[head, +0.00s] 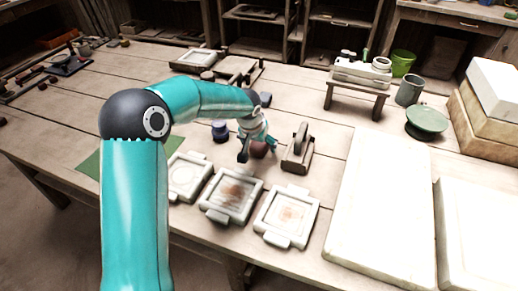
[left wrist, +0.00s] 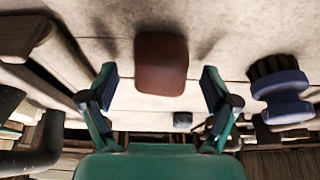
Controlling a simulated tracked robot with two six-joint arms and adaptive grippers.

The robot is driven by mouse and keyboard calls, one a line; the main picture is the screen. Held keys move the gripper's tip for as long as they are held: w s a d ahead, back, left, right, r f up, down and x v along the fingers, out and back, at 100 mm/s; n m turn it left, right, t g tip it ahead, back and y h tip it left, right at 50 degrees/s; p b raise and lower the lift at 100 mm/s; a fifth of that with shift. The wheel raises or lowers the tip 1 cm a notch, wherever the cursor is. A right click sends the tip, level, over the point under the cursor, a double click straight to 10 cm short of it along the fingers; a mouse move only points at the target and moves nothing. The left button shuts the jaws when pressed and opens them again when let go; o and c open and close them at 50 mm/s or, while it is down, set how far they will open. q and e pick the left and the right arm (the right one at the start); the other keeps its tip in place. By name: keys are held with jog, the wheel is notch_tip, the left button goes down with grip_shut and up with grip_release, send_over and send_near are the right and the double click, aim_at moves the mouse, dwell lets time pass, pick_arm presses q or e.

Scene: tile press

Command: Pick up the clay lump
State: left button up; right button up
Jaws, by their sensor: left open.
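The clay lump (head: 259,150) is a small reddish-brown block on the wooden table, behind the framed tiles. In the left wrist view the lump (left wrist: 161,62) sits centred ahead of the fingers, with a gap on each side. My left gripper (head: 257,146) is open at the lump and partly hides it in the head view. Its two fingers also show spread apart in the left wrist view (left wrist: 158,82). I cannot tell whether either finger touches the lump. My right gripper is not in view.
A wooden hand press block (head: 298,152) stands close right of the lump. A blue-handled brush (left wrist: 282,95) stands on the other side, at the right of the left wrist view. Framed tiles (head: 287,216) lie in front, and a large pale slab (head: 380,210) lies to the right.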

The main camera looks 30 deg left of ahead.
pick_arm(q)
jog(key=shift+f, duration=0.15)
jog(key=shift+w, duration=0.1)
jog(key=c, duration=1.5)
jog(key=shift+o, duration=0.2)
